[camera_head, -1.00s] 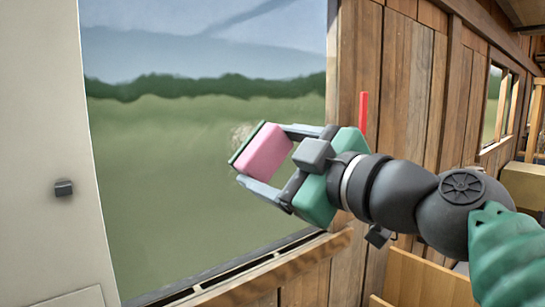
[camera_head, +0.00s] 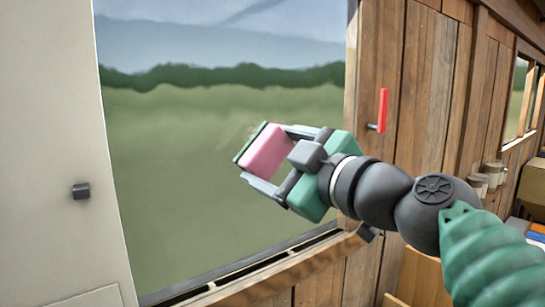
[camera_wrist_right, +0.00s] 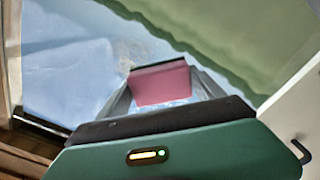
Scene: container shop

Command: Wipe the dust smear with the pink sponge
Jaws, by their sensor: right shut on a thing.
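The pink sponge (camera_head: 267,150), with a dark green edge, is clamped between the fingers of my right gripper (camera_head: 256,154). In the right wrist view the sponge (camera_wrist_right: 160,84) sits between the fingers, in front of the window glass. A faint whitish dust smear (camera_head: 254,129) shows on the pane just above and left of the sponge; part of it may be hidden behind the sponge. In the right wrist view a pale greyish patch of smear (camera_wrist_right: 124,50) lies beyond the sponge's upper left. I cannot tell whether the sponge touches the glass. My left gripper is out of view.
The window (camera_head: 180,190) has a wooden sill (camera_head: 270,283) below and a plank wall (camera_head: 420,90) to its right. A red handle (camera_head: 383,110) sticks out there. A pale panel with a dark knob (camera_head: 81,191) stands at the left.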

